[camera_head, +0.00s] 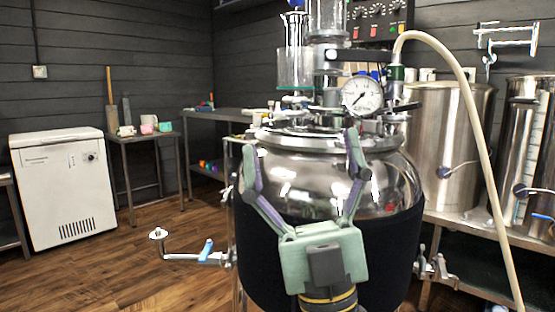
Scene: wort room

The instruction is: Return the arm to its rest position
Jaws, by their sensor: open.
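My gripper (300,158) is in the lower middle of the head view, with its green body low and its two fingers pointing up. The fingers are spread wide apart and nothing is between them. It is in front of the large steel kettle (400,178) with a dark jacket, and hides part of it. I cannot tell how far the fingers are from the kettle wall. My forearm drops out of the bottom of the view below the gripper.
A pressure gauge (362,96) and glass fittings top the kettle. A pale hose (462,85) arcs down at the right. A tap with a blue handle (206,250) juts out left. Steel tanks (440,135) stand right. A white cabinet (65,185) stands far left; the floor (130,265) between is clear.

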